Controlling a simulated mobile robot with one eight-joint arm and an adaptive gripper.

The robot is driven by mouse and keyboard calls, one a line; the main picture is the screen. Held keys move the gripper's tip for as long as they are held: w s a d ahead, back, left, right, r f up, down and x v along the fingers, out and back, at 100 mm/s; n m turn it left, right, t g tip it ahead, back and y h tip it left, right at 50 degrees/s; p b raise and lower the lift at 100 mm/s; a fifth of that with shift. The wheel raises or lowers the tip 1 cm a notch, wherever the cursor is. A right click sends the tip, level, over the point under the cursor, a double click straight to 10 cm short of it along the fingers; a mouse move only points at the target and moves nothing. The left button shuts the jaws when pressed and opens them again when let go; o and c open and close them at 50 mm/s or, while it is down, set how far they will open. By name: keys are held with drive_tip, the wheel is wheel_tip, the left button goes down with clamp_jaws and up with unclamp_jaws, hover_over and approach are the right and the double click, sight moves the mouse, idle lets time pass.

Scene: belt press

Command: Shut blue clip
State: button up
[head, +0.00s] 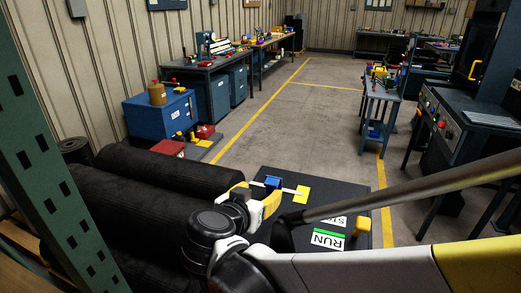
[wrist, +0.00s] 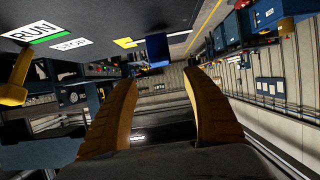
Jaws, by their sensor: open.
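A blue clip (head: 272,182) sits on a white strip near the far left edge of a dark panel (head: 330,185). A flat yellow piece (head: 302,194) is at the right end of the strip. In the wrist view the blue clip (wrist: 157,50) shows at the upper middle, beyond my fingertips. The yellow piece (wrist: 125,42) is to its left. My gripper (head: 266,204) is just on the near side of the clip in the head view. In the wrist view its two yellow fingers are spread with nothing between them. Whether a finger touches the clip cannot be told.
The panel bears a green-and-white RUN label (head: 327,239), a partly hidden STOP label and a yellow handle (head: 363,222). Dark rolls (head: 130,215) lie to the left. A blue cabinet (head: 163,120) and a tool cart (head: 378,105) stand beyond. The floor aisle (head: 300,120) is clear.

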sight(272, 182)
drive_tip(key=b+x, duration=0.3)
drive_tip(key=x, duration=0.6)
drive_tip(key=shift+w+d+f, duration=0.1)
drive_tip(key=shift+w+d, duration=0.1)
drive_tip(key=shift+w, duration=0.15)
clamp_jaws()
